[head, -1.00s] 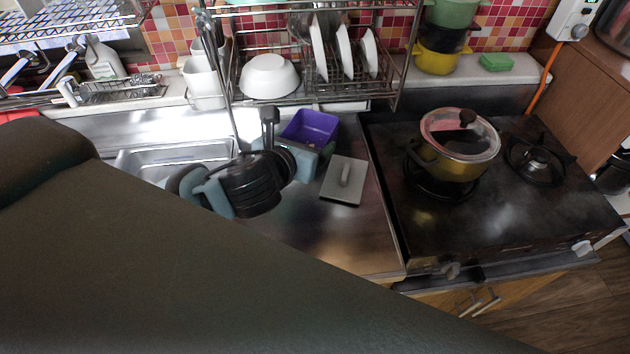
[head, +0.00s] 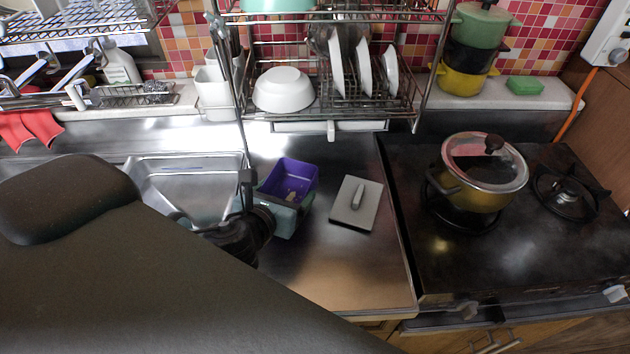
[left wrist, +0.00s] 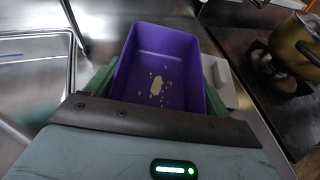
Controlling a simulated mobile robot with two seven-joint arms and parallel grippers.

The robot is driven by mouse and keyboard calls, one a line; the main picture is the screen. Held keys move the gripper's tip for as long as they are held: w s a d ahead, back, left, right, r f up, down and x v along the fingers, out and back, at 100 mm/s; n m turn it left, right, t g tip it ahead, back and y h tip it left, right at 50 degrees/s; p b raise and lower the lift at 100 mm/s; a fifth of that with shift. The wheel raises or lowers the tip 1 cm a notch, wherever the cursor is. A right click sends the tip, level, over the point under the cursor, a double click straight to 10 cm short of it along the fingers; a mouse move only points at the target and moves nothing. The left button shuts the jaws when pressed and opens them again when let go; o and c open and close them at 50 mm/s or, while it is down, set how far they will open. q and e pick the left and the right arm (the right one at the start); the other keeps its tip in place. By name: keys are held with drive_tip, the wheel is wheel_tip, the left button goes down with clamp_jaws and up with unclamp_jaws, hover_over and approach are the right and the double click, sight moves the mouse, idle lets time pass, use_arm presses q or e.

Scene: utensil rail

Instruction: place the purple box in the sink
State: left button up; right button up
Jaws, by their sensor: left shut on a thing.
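The purple box (head: 289,180) is an open-topped tub on the steel counter, just right of the sink (head: 188,182). In the left wrist view the box (left wrist: 158,62) has small pale bits on its inner floor. My left gripper (head: 285,208) is at the box, with its greenish fingers on either side of it, shut on the box. In the left wrist view the gripper (left wrist: 158,95) spans the box's width, and the sink (left wrist: 35,85) lies to the left. My own arm covers part of the sink in the head view. My right gripper is not in view.
A grey lid with a handle (head: 354,204) lies right of the box. A stove (head: 440,245) holds a pot with a glass lid (head: 484,172). A dish rack (head: 425,95) stands behind, with a white bowl (head: 284,89) and plates.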

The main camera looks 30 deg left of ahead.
sight(310, 171)
use_arm(q)
drive_tip(key=w, duration=0.5)
drive_tip(key=w+d, duration=0.1)
drive_tip(key=w, duration=0.2)
drive_tip(key=shift+w+f, duration=0.25)
drive_tip(key=shift+f, duration=0.15)
drive_tip(key=shift+w+d+f, duration=0.1)
drive_tip(key=shift+w+f, duration=0.05)
drive_tip(key=shift+w, duration=0.65)
wheel_tip(310, 171, down, 4)
drive_tip(key=shift+s+r+b, duration=0.1)
drive_tip(key=shift+r+b, duration=0.15)
drive_tip(key=shift+b, duration=0.15)
drive_tip(key=shift+r, duration=0.1)
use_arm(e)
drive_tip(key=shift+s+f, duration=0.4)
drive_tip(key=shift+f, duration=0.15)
use_arm(q)
drive_tip(key=o, duration=1.3)
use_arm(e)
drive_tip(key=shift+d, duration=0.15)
